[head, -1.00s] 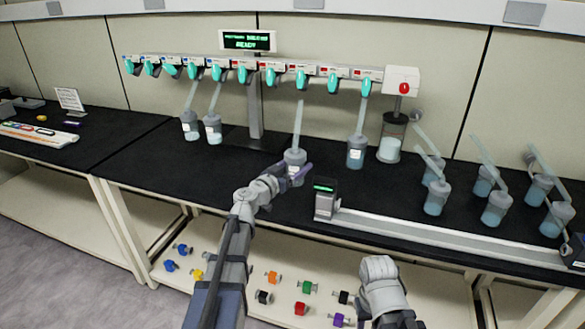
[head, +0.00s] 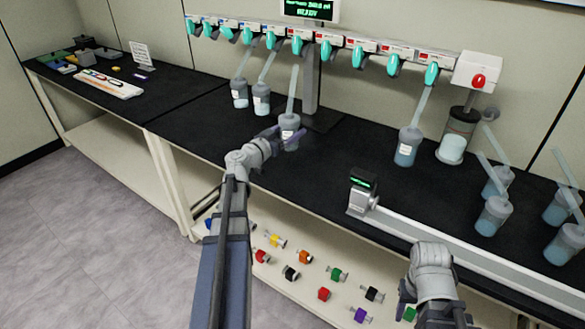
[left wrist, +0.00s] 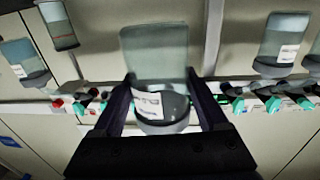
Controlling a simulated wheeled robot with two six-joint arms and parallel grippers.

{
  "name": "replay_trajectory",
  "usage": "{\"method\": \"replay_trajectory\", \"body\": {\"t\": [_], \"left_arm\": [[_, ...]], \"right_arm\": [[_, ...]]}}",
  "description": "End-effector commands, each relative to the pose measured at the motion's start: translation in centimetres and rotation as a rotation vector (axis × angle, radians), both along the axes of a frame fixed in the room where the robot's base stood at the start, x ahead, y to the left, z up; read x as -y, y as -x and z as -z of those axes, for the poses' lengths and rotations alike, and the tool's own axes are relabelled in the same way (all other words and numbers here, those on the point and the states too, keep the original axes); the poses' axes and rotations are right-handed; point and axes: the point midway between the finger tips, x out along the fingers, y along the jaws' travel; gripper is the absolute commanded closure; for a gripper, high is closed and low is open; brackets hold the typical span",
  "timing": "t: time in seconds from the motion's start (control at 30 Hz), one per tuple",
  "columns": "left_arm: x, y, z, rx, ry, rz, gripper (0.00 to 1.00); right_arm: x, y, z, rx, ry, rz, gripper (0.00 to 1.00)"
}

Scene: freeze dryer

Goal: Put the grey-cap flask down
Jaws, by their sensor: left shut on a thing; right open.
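The grey-cap flask (head: 289,131), clear with a white label and a long tube rising from its cap, is held in my left gripper (head: 284,140) over the black bench, right of two similar flasks (head: 261,100). Whether its base touches the bench I cannot tell. In the left wrist view the labelled flask (left wrist: 155,55) sits between the two dark fingers (left wrist: 160,110), its grey cap toward the gripper's palm side. My right gripper (head: 432,305) is open and empty, low in front of the bench's front edge.
A manifold with teal valves (head: 330,48) runs along the back. A flask (head: 406,148) stands below it. A small device with a green display (head: 363,190) and rail are at the right front, with several flasks (head: 493,215) behind. Bare bench (head: 190,118) lies left.

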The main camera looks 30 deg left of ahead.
Motion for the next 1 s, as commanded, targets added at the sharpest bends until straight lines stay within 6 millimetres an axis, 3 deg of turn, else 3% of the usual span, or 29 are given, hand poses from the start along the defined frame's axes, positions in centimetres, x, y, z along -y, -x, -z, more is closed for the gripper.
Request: {"method": "replay_trajectory", "body": {"t": [0.43, 0.77, 1.0], "left_arm": [[0.1, 0.0, 5.9, 0.000, 0.000, 0.000, 0.99], [0.1, -0.1, 6.7, 0.000, 0.000, 0.000, 0.99], [0.1, 0.0, 9.6, 0.000, 0.000, 0.000, 0.99]], "right_arm": [[0.0, 0.0, 5.9, 0.000, 0.000, -0.001, 0.50], [0.0, 0.0, 6.7, 0.000, 0.000, -0.001, 0.50], [0.0, 0.0, 9.6, 0.000, 0.000, -0.001, 0.50]]}}
